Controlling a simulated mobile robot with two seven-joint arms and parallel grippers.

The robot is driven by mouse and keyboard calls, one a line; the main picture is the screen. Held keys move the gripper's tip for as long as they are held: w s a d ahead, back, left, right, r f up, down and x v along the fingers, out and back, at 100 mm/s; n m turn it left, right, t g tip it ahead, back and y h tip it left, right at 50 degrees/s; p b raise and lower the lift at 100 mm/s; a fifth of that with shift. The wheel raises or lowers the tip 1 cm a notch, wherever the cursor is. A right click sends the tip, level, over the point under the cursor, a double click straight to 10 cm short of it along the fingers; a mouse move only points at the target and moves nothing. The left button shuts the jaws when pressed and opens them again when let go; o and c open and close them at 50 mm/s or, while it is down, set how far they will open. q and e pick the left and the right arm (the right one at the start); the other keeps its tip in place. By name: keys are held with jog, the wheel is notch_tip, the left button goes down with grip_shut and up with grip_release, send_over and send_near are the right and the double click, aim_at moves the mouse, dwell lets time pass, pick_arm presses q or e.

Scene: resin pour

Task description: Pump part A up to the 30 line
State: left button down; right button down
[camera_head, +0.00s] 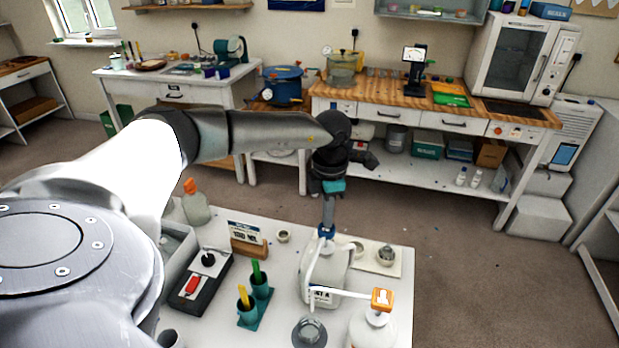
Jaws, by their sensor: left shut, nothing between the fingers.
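The part A bottle (323,296) is white, with part of its label readable, and stands upright on the white table. Its blue pump head (326,231) is on top, and a pale spout slopes down toward the front. My left gripper (327,222) points straight down, shut and empty, with its tips at the pump head. I cannot tell whether they touch it. A grey-rimmed clear cup (310,332) stands in front of the bottle; its lines and fill level are too small to read. My right gripper is not in view.
A second white bottle with an orange pump head (382,299) stands close on the right. Green and yellow sticks in teal holders (249,312), a black device with a red button (201,280), a sign (247,238) and small cups (386,256) occupy the table.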

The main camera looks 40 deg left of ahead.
pick_arm(q)
jog(key=shift+f+b, duration=1.2)
jog(key=shift+f, duration=0.5)
jog(key=shift+r, duration=0.1)
notch_tip(320, 180, up, 3)
jog(key=p, duration=0.3)
jog(key=shift+r, duration=0.1)
jog(key=shift+f+b, duration=0.65)
jog(key=shift+f, duration=0.1)
dwell(0.5)
jog(key=shift+r, duration=0.1)
jog(key=shift+r+p, duration=0.55)
jog(key=shift+r, duration=0.1)
